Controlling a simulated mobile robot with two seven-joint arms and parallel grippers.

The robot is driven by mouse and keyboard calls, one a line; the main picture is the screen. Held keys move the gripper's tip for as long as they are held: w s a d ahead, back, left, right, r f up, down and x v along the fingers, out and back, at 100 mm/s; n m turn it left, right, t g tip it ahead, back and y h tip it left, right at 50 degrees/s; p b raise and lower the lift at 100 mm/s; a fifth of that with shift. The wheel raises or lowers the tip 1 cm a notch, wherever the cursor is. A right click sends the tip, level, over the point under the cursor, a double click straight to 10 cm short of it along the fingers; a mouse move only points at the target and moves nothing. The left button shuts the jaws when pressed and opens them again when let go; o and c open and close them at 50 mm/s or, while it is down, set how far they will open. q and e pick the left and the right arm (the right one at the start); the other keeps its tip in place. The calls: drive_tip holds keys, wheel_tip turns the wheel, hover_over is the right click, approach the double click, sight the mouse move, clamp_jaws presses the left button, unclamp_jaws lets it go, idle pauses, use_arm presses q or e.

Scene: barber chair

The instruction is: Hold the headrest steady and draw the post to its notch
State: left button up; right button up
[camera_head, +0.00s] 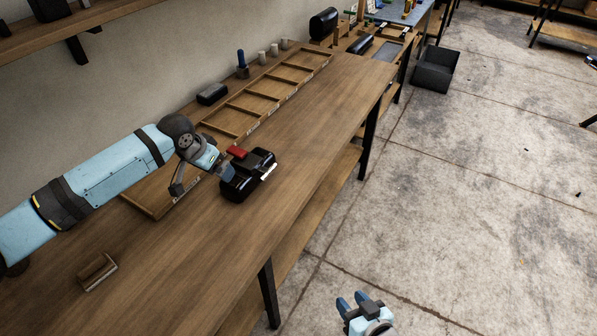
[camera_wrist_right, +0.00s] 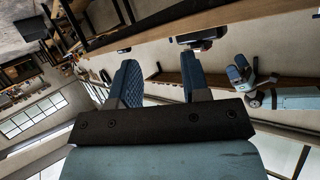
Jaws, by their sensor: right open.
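The black padded headrest (camera_head: 236,187) lies on the wooden bench. A red part (camera_head: 237,152) shows on its far side, and a short pale bar, possibly the post (camera_head: 269,172), on its right side. My left gripper (camera_head: 228,172) reaches in from the left, its tip against the headrest's left edge; I cannot tell whether it is shut on it. My right gripper (camera_head: 350,300) is open and empty, apart from the headrest, above the floor in front of the bench. Its two spread blue fingers (camera_wrist_right: 160,85) show in the right wrist view. No notch is distinguishable.
A divided wooden tray (camera_head: 262,97) runs along the back of the bench (camera_head: 310,135). A black block (camera_head: 212,94) and a blue-handled tool (camera_head: 242,62) stand behind it. A small wooden piece (camera_head: 98,271) lies at the near left. A dark bin (camera_head: 436,69) sits on the open floor.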

sight(233, 186)
drive_tip(key=w+a+r+n+g+y, duration=0.1)
drive_tip(key=w+a+r+y, duration=0.1)
drive_tip(key=w, duration=0.6)
drive_tip(key=w+a+r+n+g+y, duration=0.1)
drive_tip(key=w+a+r+y, duration=0.1)
drive_tip(key=w+a+y, duration=0.3)
drive_tip(key=w+a+r+g+y, duration=0.1)
drive_tip(key=w+a+r+y, duration=0.2)
drive_tip(key=w+a, duration=0.3)
drive_tip(key=shift+w+a+n+g+y, duration=0.2)
drive_tip(key=shift+w, duration=1.05)
drive_tip(key=shift+w+a+n+g+y, duration=0.2)
drive_tip(key=shift+w, duration=1.05)
drive_tip(key=w+d+r+g, duration=0.1)
drive_tip(key=w, duration=0.1)
drive_tip(key=w+d+r+g, duration=0.1)
drive_tip(key=w+d, duration=0.1)
drive_tip(key=w, duration=0.1)
drive_tip(key=w+d+r+g, duration=0.1)
drive_tip(key=w+d, duration=0.1)
drive_tip(key=w, duration=0.1)
drive_tip(key=shift+n+h, duration=0.3)
use_arm(q)
drive_tip(key=x, duration=1.4)
use_arm(e)
drive_tip(key=shift+w+d+r, duration=0.1)
drive_tip(key=shift+w+d, duration=0.15)
drive_tip(key=shift+d, duration=0.1)
use_arm(q)
drive_tip(key=shift+c, duration=0.2)
